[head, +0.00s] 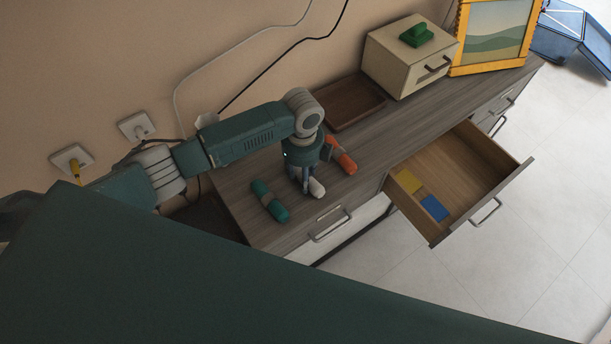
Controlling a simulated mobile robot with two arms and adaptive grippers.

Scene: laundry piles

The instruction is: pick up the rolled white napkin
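The rolled white napkin (317,188) lies on the wooden cabinet top (236,190), between a teal roll and an orange roll. Only its near end shows; the rest is hidden behind my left gripper. My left gripper (305,184) points down right at the white napkin, with its fingers over or around it. I cannot tell whether the fingers are closed on it. My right gripper is not in view.
A teal roll (269,200) lies left of the gripper and an orange roll (342,156) right of it. Behind are a brown tray (352,103), a cream box (400,62) with a green object (416,35), and a framed picture (493,30). An open drawer (463,172) juts out front.

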